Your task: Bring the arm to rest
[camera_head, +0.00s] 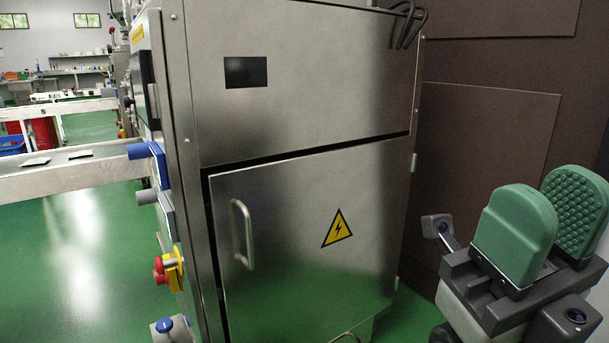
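My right gripper (549,204) is at the right edge of the head view, pointing up. Its two green padded fingers stand apart, with the studded inner face of the far finger showing and nothing between them. It is in front of and to the right of a steel machine cabinet (300,225), apart from it in the picture. My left gripper is not in view.
The cabinet has a door handle (242,233) and a yellow warning sign (337,228). A red stop button (159,270) sticks out on its left side. A conveyor (70,179) runs left. Green floor (85,250) is clear there. A dark brown wall (480,150) stands behind.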

